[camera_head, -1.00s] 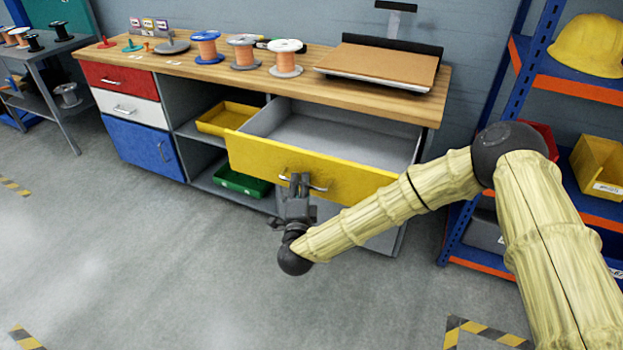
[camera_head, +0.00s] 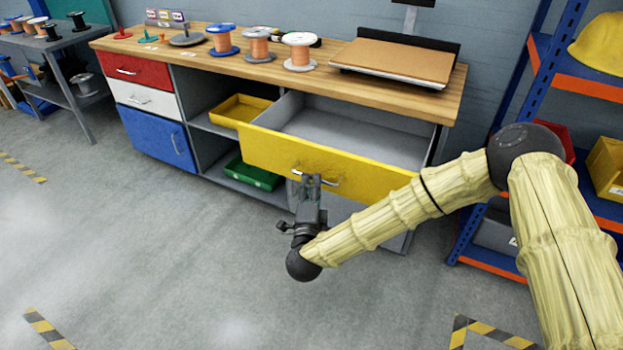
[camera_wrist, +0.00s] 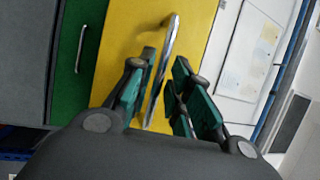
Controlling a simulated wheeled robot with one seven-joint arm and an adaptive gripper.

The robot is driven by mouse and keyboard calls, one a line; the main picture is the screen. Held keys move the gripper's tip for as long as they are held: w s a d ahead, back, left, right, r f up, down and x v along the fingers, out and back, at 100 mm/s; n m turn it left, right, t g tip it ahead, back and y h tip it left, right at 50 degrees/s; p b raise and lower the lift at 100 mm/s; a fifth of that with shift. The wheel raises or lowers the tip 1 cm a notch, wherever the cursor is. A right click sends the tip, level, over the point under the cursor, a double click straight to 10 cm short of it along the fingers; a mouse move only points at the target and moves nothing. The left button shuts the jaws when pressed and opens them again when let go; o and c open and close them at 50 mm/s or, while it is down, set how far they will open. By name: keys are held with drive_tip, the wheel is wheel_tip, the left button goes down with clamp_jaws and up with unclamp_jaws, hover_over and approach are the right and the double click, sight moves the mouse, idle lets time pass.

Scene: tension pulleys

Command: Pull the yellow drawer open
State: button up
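The yellow drawer (camera_head: 375,178) stands well out from the right part of the workbench, with its grey inside showing. Its silver bar handle (camera_head: 333,183) is on the front face. My gripper (camera_head: 311,178) is in front of the handle, near its left part. In the wrist view the yellow front (camera_wrist: 120,45) fills the middle and the handle (camera_wrist: 167,50) runs between my two fingers (camera_wrist: 164,70). The fingers are apart, with gaps beside the handle. My gripper hides part of the handle in the head view.
The workbench (camera_head: 130,43) holds several wire spools and a flat board (camera_head: 395,60). A yellow bin (camera_head: 237,108) and a green bin (camera_head: 250,175) sit on shelves left of the drawer. A blue rack (camera_head: 548,60) stands at right. Floor in front is clear.

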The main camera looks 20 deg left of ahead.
drive_tip(key=v, duration=0.9)
drive_tip(key=shift+s, duration=0.1)
drive_tip(key=s+d+f+n+g, duration=0.4)
drive_tip(key=d+f, duration=0.3)
drive_tip(key=f, duration=0.3)
drive_tip(key=s+d+f+n+g, duration=0.3)
drive_tip(key=d+f+n+g, duration=0.2)
drive_tip(key=d+f, duration=0.3)
drive_tip(key=s+d+f+n+g+h, duration=0.2)
drive_tip(key=s+d+f+g, duration=0.1)
drive_tip(key=s+d+f, duration=0.4)
drive_tip(key=s+d+f+n+g+h, duration=0.1)
drive_tip(key=s+d+f+g, duration=0.3)
drive_tip(key=d, duration=0.6)
drive_tip(key=s+d+r+n+g+h, duration=0.1)
drive_tip(key=s+d+r+g+h, duration=0.15)
drive_tip(key=s+d, duration=1.05)
wheel_tip(320, 180, up, 18)
drive_tip(key=p, duration=1.9)
drive_tip(key=shift+w+d+g, duration=0.25)
drive_tip(key=shift+w+g, duration=0.1)
drive_tip(key=shift+w, duration=0.15)
